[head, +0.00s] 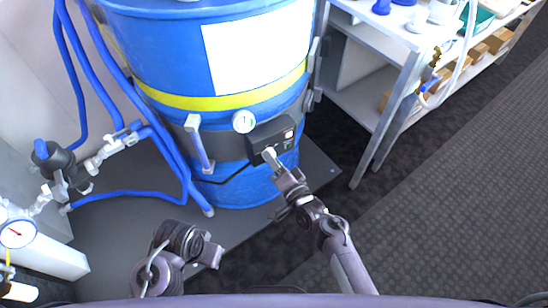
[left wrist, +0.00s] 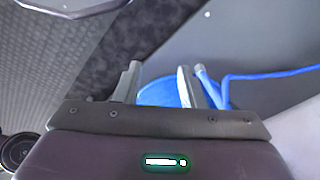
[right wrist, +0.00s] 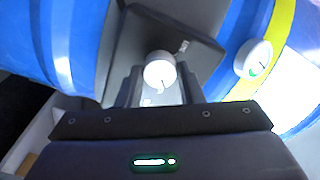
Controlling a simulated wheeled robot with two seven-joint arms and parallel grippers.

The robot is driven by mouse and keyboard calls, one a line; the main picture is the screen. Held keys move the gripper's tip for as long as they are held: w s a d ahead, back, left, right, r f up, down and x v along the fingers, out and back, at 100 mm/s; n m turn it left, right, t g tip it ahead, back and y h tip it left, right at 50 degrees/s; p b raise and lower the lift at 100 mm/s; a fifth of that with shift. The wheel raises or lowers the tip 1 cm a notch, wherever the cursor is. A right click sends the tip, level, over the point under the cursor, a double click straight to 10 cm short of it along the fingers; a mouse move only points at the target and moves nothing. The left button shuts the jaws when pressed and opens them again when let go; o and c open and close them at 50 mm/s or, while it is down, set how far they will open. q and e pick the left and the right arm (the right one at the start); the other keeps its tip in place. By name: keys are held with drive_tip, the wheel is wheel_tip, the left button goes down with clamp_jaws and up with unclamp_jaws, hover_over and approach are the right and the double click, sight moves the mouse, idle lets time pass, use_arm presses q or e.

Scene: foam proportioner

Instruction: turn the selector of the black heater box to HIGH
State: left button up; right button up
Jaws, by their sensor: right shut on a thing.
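The black heater box (head: 284,131) is mounted on the front of the blue drum, under the yellow band. Its pale round selector knob (right wrist: 159,66) sits on the box's dark face (right wrist: 150,32) in the right wrist view. My right gripper (head: 271,158) reaches up to the box from the lower right, and its fingers are closed around the knob. They hide part of it, and I cannot read which setting it points to. My left gripper (head: 212,254) is low over the floor, away from the box. In the left wrist view its fingers (left wrist: 158,88) are apart with nothing between them.
The blue drum (head: 168,60) stands on a dark base plate (head: 130,213). A round dial (head: 244,121) sits left of the box. Blue hoses (head: 92,90) and valves run at the left. A grey shelf rack (head: 395,100) stands at the right. The dark floor at the right is clear.

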use_arm(q)
drive_tip(key=shift+w+f+p, duration=0.15)
drive_tip(key=shift+f+p, duration=0.1)
drive_tip(key=shift+f, duration=0.9)
drive_tip(key=shift+w+f+p, duration=0.15)
drive_tip(key=shift+f+p, duration=0.05)
drive_tip(key=shift+f, duration=0.9)
use_arm(e)
drive_tip(key=shift+m, duration=1.2)
drive_tip(key=shift+f, duration=0.1)
drive_tip(key=o, duration=1)
drive_tip(key=shift+c, duration=0.2)
use_arm(q)
drive_tip(key=f, duration=0.1)
drive_tip(key=f+p, duration=0.1)
drive_tip(key=f, duration=0.3)
drive_tip(key=shift+a+p, duration=0.3)
drive_tip(key=shift+a, duration=0.05)
use_arm(e)
drive_tip(key=v, duration=0.7)
drive_tip(key=shift+s+d, duration=0.2)
drive_tip(key=shift+s, duration=0.15)
